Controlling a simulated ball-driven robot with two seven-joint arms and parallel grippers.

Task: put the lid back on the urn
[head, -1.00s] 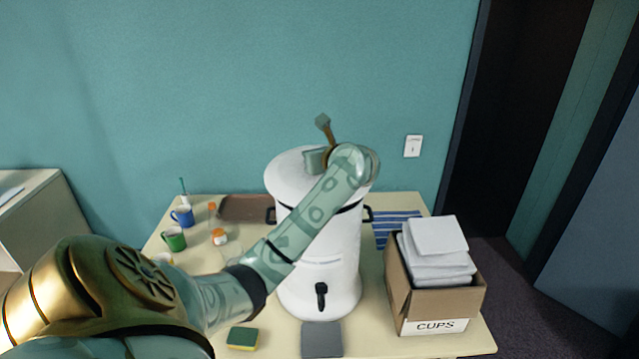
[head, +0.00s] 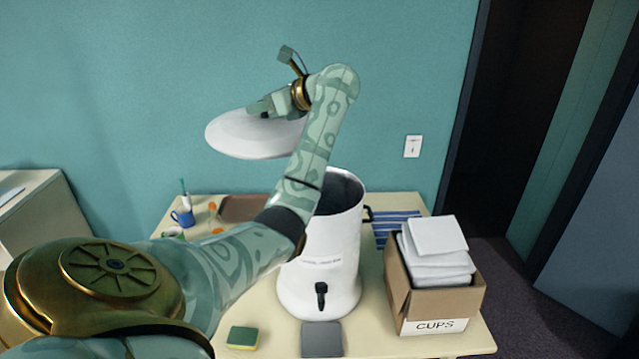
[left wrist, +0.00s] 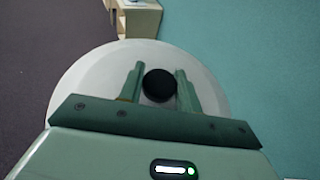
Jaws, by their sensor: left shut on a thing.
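The white urn (head: 325,260) stands upright on the table with its top open and its dark inside showing. A black tap is low on its front. My left gripper (head: 267,108) is shut on the black knob of the white lid (head: 250,137) and holds it in the air, above and to the left of the urn, apart from it. In the left wrist view the round lid (left wrist: 75,85) lies beyond the fingers, with the black knob (left wrist: 159,85) between them. My arm covers part of the urn's left side. My right gripper is not in view.
A cardboard box (head: 440,301) marked CUPS, full of white stacks, stands right of the urn. A striped cloth (head: 398,228), a brown tray (head: 240,207), a blue mug (head: 182,217), a sponge (head: 242,338) and a grey pad (head: 321,340) are on the table (head: 375,330).

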